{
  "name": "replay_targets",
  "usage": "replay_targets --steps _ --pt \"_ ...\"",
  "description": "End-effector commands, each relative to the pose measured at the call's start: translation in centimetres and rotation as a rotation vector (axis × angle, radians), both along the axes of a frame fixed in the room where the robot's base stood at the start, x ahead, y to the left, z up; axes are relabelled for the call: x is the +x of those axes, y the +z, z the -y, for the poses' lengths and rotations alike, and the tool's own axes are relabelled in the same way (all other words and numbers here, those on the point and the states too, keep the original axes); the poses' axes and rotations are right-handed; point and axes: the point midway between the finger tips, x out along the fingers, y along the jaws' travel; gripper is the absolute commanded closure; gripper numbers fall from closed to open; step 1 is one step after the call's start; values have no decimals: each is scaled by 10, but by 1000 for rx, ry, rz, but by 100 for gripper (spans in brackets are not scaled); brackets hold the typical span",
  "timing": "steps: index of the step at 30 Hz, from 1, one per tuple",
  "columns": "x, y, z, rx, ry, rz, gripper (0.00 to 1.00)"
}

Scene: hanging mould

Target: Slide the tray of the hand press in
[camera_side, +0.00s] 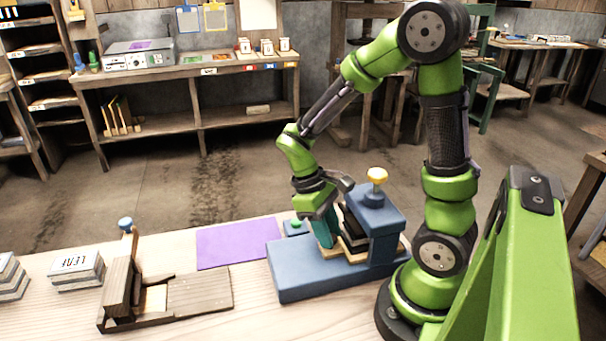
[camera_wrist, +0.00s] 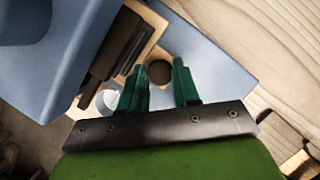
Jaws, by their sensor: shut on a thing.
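The blue hand press (camera_side: 385,225), with a yellow knob (camera_side: 377,175) on top, stands on a long blue base (camera_side: 310,278). Its light wooden tray (camera_side: 354,250) lies at the press opening with a dark block (camera_side: 355,226) above it. In the wrist view the tray (camera_wrist: 152,30) shows as a wooden strip beside the blue press head (camera_wrist: 75,45). My gripper (camera_side: 326,240) is low at the tray's left end. Its teal fingers (camera_wrist: 163,84) stand either side of a dark round knob (camera_wrist: 160,72). The fingers partly hide the tray's end.
A blue block with a green button (camera_side: 296,224) sits behind the base. A purple mat (camera_side: 238,243) lies to the left. A dark wooden fixture (camera_side: 195,292) and a block marked LEAF (camera_side: 77,268) are farther left. The base's left end is clear.

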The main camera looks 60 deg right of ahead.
Motion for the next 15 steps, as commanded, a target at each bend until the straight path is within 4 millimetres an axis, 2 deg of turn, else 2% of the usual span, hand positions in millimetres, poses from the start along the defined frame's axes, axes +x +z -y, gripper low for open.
replay_targets --steps 7,8,9,15 --pt "-4 1 5 -7 -4 -8 100" --pt "-4 1 5 -7 -4 -9 64" --pt "-4 1 5 -6 -5 -9 59" --pt "-3 1 4 -5 -2 -6 59"
